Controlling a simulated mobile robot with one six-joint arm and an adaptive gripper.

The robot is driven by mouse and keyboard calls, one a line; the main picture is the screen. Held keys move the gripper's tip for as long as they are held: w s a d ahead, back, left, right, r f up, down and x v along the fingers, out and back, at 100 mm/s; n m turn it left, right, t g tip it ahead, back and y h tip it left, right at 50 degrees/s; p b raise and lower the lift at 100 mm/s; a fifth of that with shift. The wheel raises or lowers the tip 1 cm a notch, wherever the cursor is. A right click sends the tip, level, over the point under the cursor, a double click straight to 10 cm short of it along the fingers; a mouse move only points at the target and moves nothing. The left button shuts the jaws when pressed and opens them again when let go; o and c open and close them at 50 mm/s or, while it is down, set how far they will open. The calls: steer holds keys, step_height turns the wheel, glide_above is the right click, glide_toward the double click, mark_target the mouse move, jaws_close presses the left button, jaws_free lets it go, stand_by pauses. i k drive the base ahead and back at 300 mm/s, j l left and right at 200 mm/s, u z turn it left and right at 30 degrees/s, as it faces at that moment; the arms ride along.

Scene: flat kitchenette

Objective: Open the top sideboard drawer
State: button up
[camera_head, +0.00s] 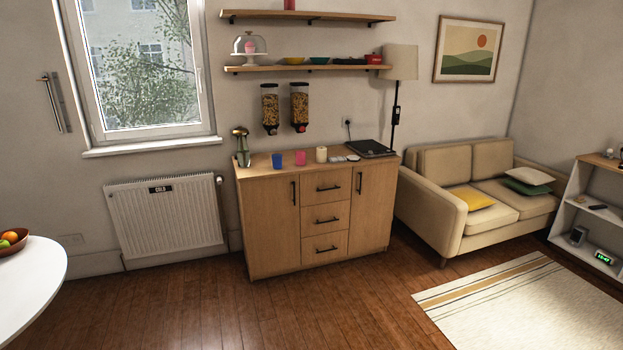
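The wooden sideboard (271,222) stands against the back wall, near the middle of the head view. Its middle column has three stacked drawers, with a door on each side. The top drawer (318,190) is shut, its front flush with the others. It has a dark horizontal bar handle (328,188). The middle drawer (326,218) and bottom drawer (325,247) are also shut. My gripper does not show in this view.
Cups, a white candle-like item, a vase and a dark flat device (371,148) stand on the sideboard. A radiator (165,217) is to its left, a sofa (440,218) to its right. A white table (30,285) is at the left edge. The wooden floor in front is clear.

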mark_target(317, 188)
steer(key=i, duration=4.1)
